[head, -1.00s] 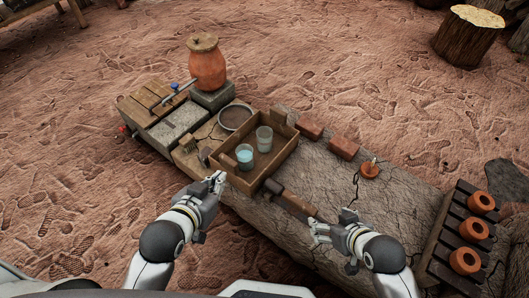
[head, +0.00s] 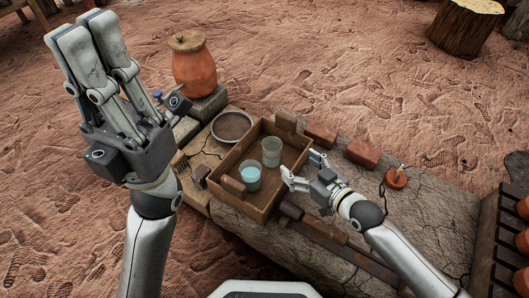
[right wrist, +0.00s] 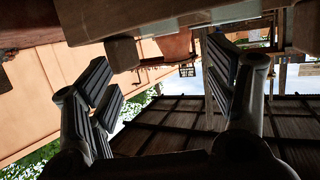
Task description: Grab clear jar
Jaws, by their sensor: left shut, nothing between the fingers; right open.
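The clear jar (head: 271,151) stands upright in a wooden tray (head: 246,203), toward its right side. A second jar (head: 250,178) with pale blue contents stands just in front and to the left of it. My right gripper (head: 301,166) is open at the tray's right wall, with its fingers toward the clear jar and apart from it. Its spread fingers show in the right wrist view (right wrist: 160,65), with nothing between them; I cannot make out the jars there. My left gripper (head: 92,30) is shut, empty and raised high at the left.
A lidded clay pot (head: 194,64) stands behind the tray, with a round sieve (head: 231,126) between. A hammer (head: 312,226) lies in front. Bricks (head: 362,153) and a small orange holder (head: 396,179) lie to the right on the stone slab (head: 430,215).

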